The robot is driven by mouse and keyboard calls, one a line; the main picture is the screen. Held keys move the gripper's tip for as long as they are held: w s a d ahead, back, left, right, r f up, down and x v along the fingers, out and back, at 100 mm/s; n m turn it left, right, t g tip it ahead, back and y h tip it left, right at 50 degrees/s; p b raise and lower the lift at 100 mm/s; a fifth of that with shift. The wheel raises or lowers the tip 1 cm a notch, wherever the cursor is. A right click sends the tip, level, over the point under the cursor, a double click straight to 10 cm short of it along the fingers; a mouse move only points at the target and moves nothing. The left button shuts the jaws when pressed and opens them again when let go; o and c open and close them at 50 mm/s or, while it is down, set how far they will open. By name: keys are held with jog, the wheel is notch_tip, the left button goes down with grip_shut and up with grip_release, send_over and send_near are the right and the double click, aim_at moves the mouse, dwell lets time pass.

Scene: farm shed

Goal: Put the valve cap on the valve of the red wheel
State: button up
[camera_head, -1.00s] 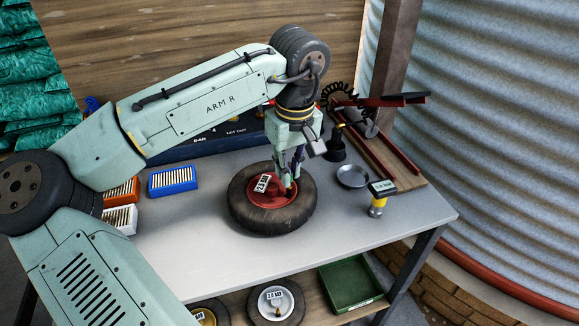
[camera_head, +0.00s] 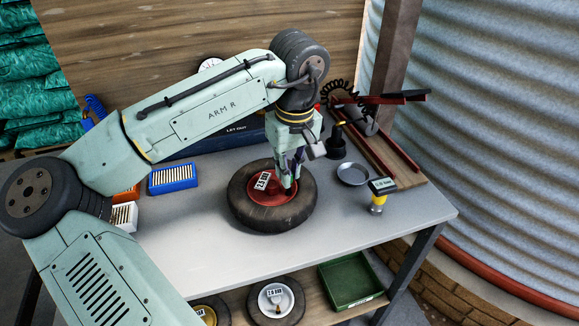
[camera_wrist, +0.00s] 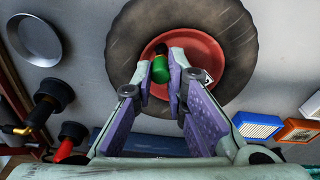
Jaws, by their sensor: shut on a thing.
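The red wheel lies flat on the bench, with a black tyre (camera_head: 245,212) around a red hub (camera_head: 268,198). The hub carries a white pressure label (camera_head: 262,181). My gripper (camera_head: 289,186) points down over the right part of the hub. In the wrist view its purple-padded fingers (camera_wrist: 163,72) are closed on a small green cap (camera_wrist: 157,75), which shows against the red hub. A black part (camera_wrist: 149,63) shows directly beside the cap; I cannot tell whether it is the valve stem or whether the two touch.
A blue box (camera_head: 173,180) is at the left. A red-armed tool stand (camera_head: 385,145) is behind. The bench front is clear. Below are other wheels (camera_head: 276,299) and a green tray (camera_head: 350,280).

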jog(key=o, duration=0.7)
jog(key=shift+o, duration=0.6)
jog(key=o, duration=0.5)
jog(key=shift+r+p, duration=3.6)
jog(key=shift+r, duration=0.45)
jog(key=shift+s+f, duration=0.1)
